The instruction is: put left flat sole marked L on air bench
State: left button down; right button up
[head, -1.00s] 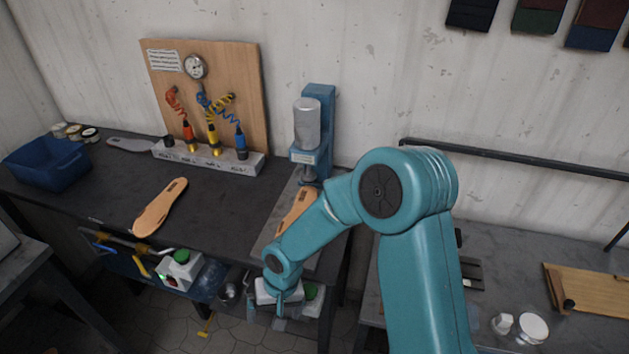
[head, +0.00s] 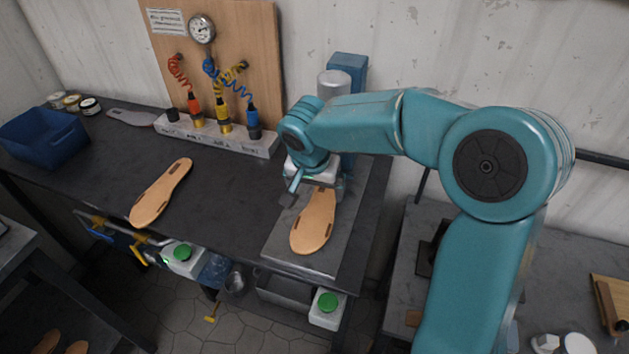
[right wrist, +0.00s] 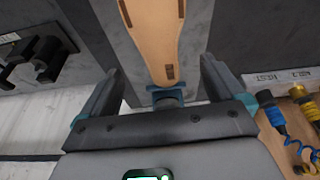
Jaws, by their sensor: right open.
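One tan flat sole (head: 314,222) lies on the grey metal plate at the right end of the dark bench, in front of the press. Another tan sole (head: 160,193) lies on the left part of the dark air bench (head: 225,200). I cannot read an L on either. My right gripper (head: 313,190) is open and empty over the press-side end of the plate's sole. In the right wrist view that sole (right wrist: 153,28) shows between and beyond the open fingers. My left gripper is not in view.
The blue-grey press (head: 348,68) stands close behind my right gripper. A block of air tools (head: 215,137) lines the bench back, below a gauge board (head: 245,30). A blue bin (head: 42,140) sits at the far left. The bench middle is clear.

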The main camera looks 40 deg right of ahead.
aim_at(319, 208)
jog(key=shift+d+f+b, duration=0.1)
jog(key=shift+f+b, duration=0.2)
jog(key=shift+f, duration=0.05)
jog(key=shift+d+f, duration=0.1)
jog(key=shift+f, duration=0.25)
jog(key=b+x, duration=0.3)
jog(key=x, duration=0.2)
jog(key=shift+f, duration=0.35)
jog(key=shift+w+f+b, duration=0.25)
jog(key=shift+f+b, duration=0.3)
jog(key=shift+b, duration=0.15)
jog(key=shift+d+f, duration=0.1)
jog(key=shift+d, duration=0.1)
jog(key=shift+a, duration=0.1)
